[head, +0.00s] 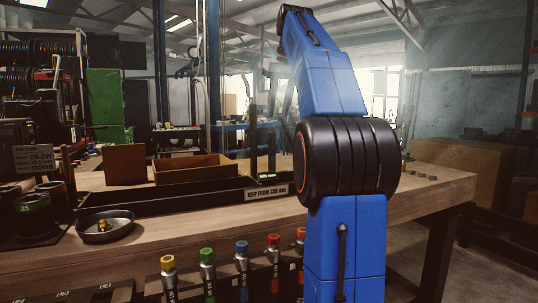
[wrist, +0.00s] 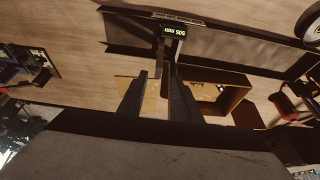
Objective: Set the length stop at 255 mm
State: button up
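The length stop shows in the wrist view as a dark slide with a pale upright and a small lit green display (wrist: 178,33), which appears to read 505 mm. In the head view its lit display (head: 268,176) is at the bench's middle, too small to read. My gripper (wrist: 158,74) is open in the wrist view, its two dark fingers apart, pointing toward the stop just below the display. A narrow upright part shows near the gap; I cannot tell whether a finger touches it. My blue arm hides part of the bench in the head view.
A long dark trough (head: 160,205) runs along the wooden bench (head: 425,190), with a "KEEP FROM 330 mm" label (head: 266,193). A wooden box (head: 195,174) stands behind it. Colour-capped tools (head: 207,268) line the front edge.

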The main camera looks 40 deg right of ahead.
aim_at(270, 153)
jog(key=x, duration=1.7)
jog(key=shift+w+d+f, duration=0.1)
jog(key=shift+w, duration=0.05)
grip_shut()
